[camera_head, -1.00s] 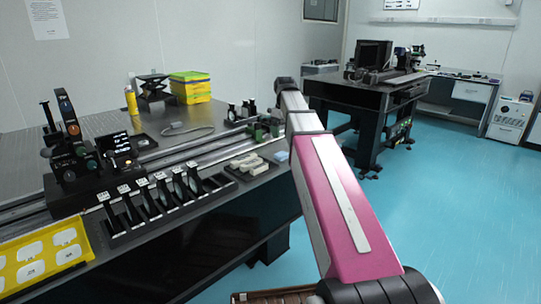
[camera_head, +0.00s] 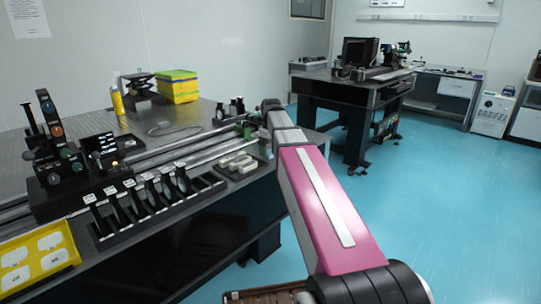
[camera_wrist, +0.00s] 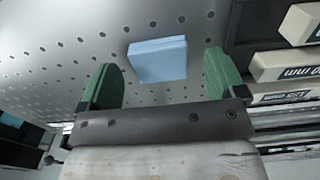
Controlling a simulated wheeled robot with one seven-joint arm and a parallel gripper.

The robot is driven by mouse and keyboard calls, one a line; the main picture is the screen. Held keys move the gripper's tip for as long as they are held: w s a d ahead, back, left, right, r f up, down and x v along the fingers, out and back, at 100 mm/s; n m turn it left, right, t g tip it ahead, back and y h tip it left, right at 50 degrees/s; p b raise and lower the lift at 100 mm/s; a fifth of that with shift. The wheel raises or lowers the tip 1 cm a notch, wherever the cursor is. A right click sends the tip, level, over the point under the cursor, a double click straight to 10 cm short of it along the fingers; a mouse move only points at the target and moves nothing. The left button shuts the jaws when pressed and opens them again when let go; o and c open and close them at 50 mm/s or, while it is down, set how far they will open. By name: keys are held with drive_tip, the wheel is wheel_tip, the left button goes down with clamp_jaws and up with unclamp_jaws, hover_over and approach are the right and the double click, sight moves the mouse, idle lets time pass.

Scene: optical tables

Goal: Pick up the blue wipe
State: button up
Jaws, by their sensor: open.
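The blue wipe (camera_wrist: 158,60) is a light blue folded square. In the wrist view it lies on the perforated metal table top (camera_wrist: 55,50), ahead of my gripper. My gripper (camera_wrist: 160,82) is open, with one green fingertip on each side and nothing between them. The wipe appears between the fingertips in the picture but a little beyond them, and no touch shows. In the head view my arm covers the area where the wipe would be, and the gripper is hardly visible there.
White labelled blocks (camera_wrist: 288,65) lie in a dark tray right of the wipe. Rails run along the table. A row of black optic holders (camera_head: 150,200), a yellow tray (camera_head: 40,258) and yellow-green boxes (camera_head: 178,86) stand on it. The blue floor (camera_head: 450,200) is clear at right.

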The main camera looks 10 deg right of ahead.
sight(271, 152)
drive_tip(key=shift+f, duration=0.65)
drive_tip(key=c, duration=1.1)
drive_tip(key=shift+o, duration=0.2)
drive_tip(key=shift+r, duration=0.85)
wheel_tip(271, 152, up, 3)
drive_tip(key=shift+f, duration=0.15)
drive_tip(key=s+a+r, duration=0.6)
drive_tip(key=s+a, duration=0.2)
drive_tip(key=shift+a+r, duration=0.25)
drive_tip(key=shift+r, duration=0.1)
